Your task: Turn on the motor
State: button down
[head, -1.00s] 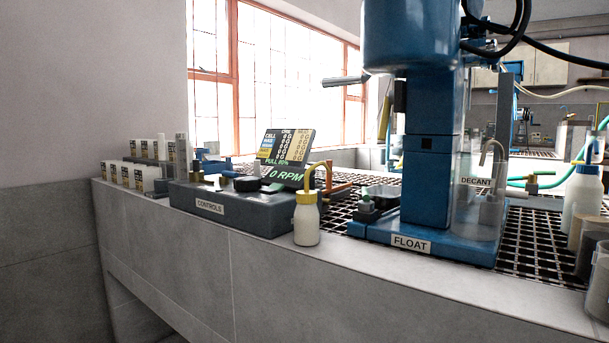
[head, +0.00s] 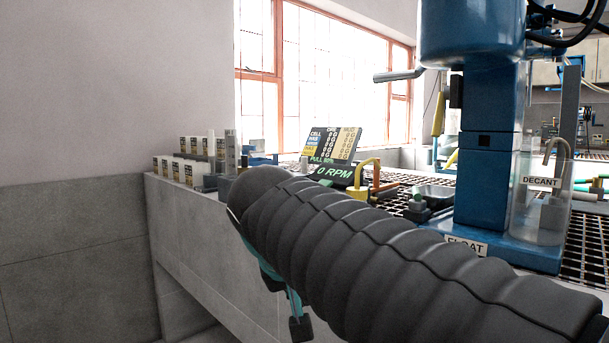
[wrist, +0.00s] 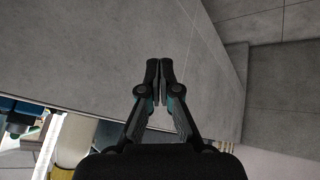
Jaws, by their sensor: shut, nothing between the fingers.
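The blue flotation machine (head: 489,165) stands on the bench at the right in the head view, with its motor housing (head: 472,30) at the top. The display (head: 333,152) left of it reads 0 RPM. The controls box seen earlier is mostly hidden behind my arm. My gripper hangs below the end of my arm in the head view, in front of the bench face. In the wrist view my gripper (wrist: 159,68) is shut and empty, its fingertips together over grey tile, apart from any control.
The grey tiled bench (head: 195,235) runs along the wall under the window. A clear decant vessel (head: 540,205) stands right of the machine's column. A metal grating (head: 590,240) covers the bench top there.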

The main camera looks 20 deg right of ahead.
jog(key=w+r+m+h, duration=0.4)
jog(key=w+r+m, duration=0.1)
jog(key=r, duration=0.7)
jog(key=w+r+m+h+b, duration=0.1)
jog(key=w+r+m+h, duration=0.3)
jog(key=r, duration=0.7)
jog(key=w+m, duration=0.2)
jog(key=w, duration=0.1)
jog(key=shift+w+r+g, duration=0.15)
jog(key=shift+r+g, duration=0.2)
jog(key=shift+g, duration=0.05)
jog(key=b+x, duration=0.1)
jog(key=x, duration=0.8)
jog(key=shift+d+b, duration=0.35)
jog(key=shift+w+d+f+b, duration=0.1)
jog(key=shift+d+f+b, duration=0.15)
jog(key=shift+f, duration=0.35)
jog(key=shift+w+d+f+b, duration=0.1)
jog(key=shift+d+f+b, duration=0.15)
jog(key=shift+f, duration=0.35)
jog(key=shift+w+d+f, duration=0.15)
jog(key=shift+d+f, duration=0.2)
jog(key=shift+f, duration=0.35)
jog(key=shift+a, duration=0.1)
